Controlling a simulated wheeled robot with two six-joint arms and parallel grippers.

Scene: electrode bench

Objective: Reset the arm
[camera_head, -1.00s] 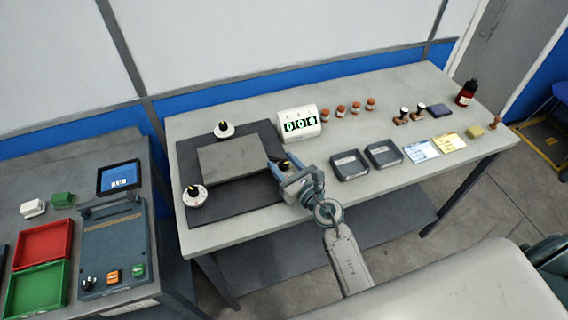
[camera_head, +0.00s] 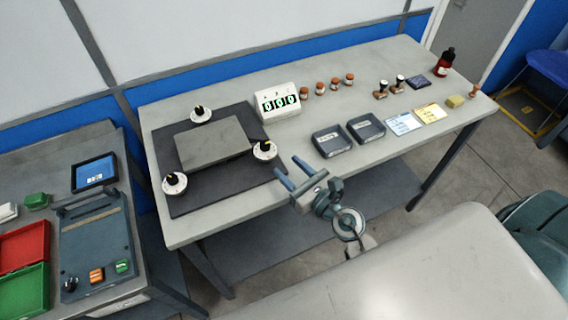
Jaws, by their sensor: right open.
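My right gripper (camera_head: 290,174) is open and empty. It hangs over the front edge of the bench, just right of the dark mat (camera_head: 190,208). A grey block (camera_head: 213,145) lies on the mat. Three round white dials with black and yellow tops stand around the block: the back one (camera_head: 201,115), the left one (camera_head: 174,184) and the right one (camera_head: 265,151). The gripper is apart from the right dial. My left gripper is not in view.
A white display box (camera_head: 278,103), several small brown-capped jars (camera_head: 333,84), two dark trays (camera_head: 331,141) and stamps (camera_head: 399,83) stand on the bench. A dark red bottle (camera_head: 445,62) is at the far right. A side table (camera_head: 56,195) with red and green bins is at left.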

